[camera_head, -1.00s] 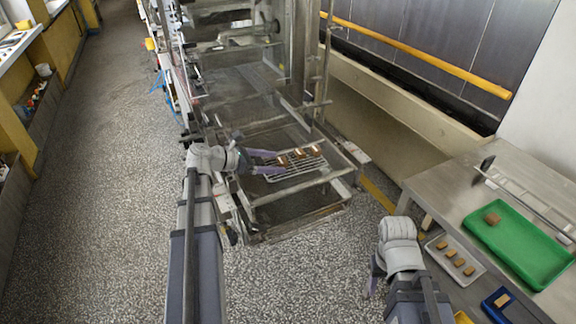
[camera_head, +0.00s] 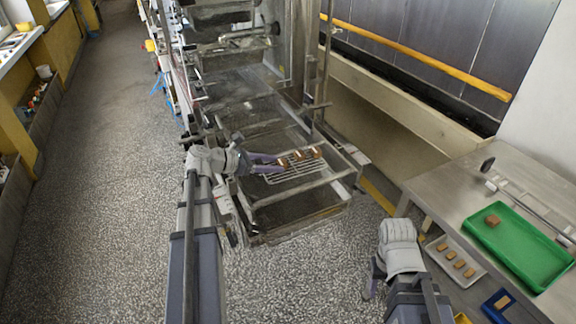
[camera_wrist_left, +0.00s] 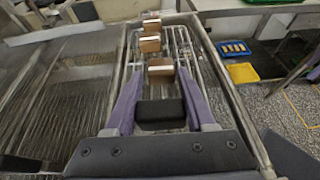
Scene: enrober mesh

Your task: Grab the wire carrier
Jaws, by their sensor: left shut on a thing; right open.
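The wire carrier (camera_head: 300,173) lies on the open front of the machine in the head view, with several brown blocks standing on it. In the left wrist view, its wire rods (camera_wrist_left: 185,45) run away from me. A black block (camera_wrist_left: 160,112), which looks like its handle, sits between my fingers. My left gripper (camera_head: 273,163) is shut on the carrier's near end; its purple fingers also show in the left wrist view (camera_wrist_left: 160,100). My right gripper (camera_head: 371,285) is open and empty, low at the right, away from the carrier and partly hidden by its own arm.
A steel table (camera_head: 440,195) at the right holds a green tray (camera_head: 535,262) with one brown block. A pale tray (camera_head: 478,272) with several brown pieces and a blue bin (camera_head: 497,308) are below it. The machine's frame rail (camera_head: 300,188) runs close around the carrier.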

